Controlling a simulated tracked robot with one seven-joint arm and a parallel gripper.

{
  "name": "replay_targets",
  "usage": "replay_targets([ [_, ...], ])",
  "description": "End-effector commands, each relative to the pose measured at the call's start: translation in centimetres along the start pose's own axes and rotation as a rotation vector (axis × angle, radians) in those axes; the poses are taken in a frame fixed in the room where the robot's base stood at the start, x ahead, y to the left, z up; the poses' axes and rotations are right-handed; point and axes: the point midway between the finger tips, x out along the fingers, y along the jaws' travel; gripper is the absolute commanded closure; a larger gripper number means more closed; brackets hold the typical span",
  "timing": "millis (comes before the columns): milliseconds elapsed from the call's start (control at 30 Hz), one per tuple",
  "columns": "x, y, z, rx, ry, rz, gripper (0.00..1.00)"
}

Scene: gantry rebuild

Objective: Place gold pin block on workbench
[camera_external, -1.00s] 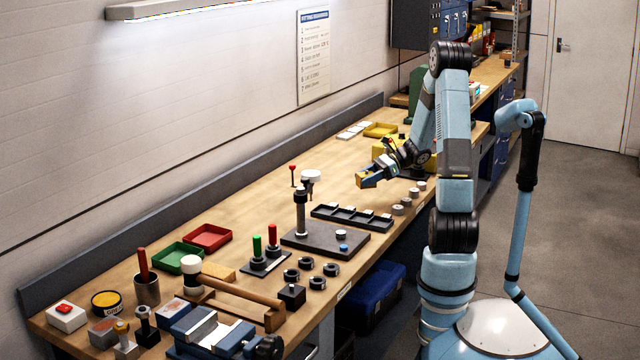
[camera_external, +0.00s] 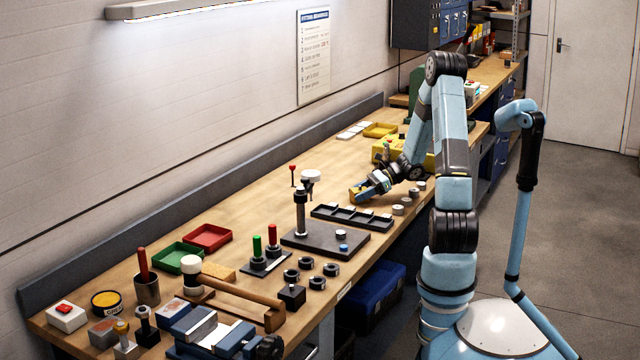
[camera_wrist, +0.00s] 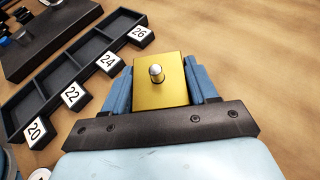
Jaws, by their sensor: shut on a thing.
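The gold pin block (camera_wrist: 160,92) is a square gold block with a silver pin upright on top. My gripper (camera_wrist: 160,88) is shut on it, with a blue finger on each side in the wrist view. In the external view my gripper (camera_external: 363,192) is low over the workbench (camera_external: 330,180), and the small gold block (camera_external: 356,190) shows at its tip. I cannot tell whether the block touches the wood. Its underside is hidden.
A black tray with numbered compartments (camera_wrist: 68,75) lies left of the block in the wrist view. A dark plate with a post (camera_external: 325,240) stands nearer the camera. Small round pieces (camera_external: 398,209) sit along the bench edge. Bare wood lies behind the tray, to the left.

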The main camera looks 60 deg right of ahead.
Motion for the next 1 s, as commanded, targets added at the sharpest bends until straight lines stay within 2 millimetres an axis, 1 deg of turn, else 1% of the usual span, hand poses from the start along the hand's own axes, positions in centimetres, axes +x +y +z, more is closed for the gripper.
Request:
replay_targets([
  [167, 0.1, 0.0, -0.1, 0.000, 0.000, 0.000, 0.88],
  [200, 0.1, 0.0, -0.2, 0.001, 0.000, 0.000, 0.40],
  [433, 0.0, 0.0, -0.1, 0.000, 0.000, 0.000, 0.18],
  [467, 0.0, 0.0, -0.1, 0.000, 0.000, 0.000, 0.17],
  [767, -0.1, 0.0, 0.1, 0.000, 0.001, -0.001, 0.17],
  [867, -1.0, 0.0, 0.0, 0.000, 0.002, -0.002, 0.17],
  [1000, -3.4, 0.0, 0.0, 0.000, 0.003, -0.003, 0.17],
])
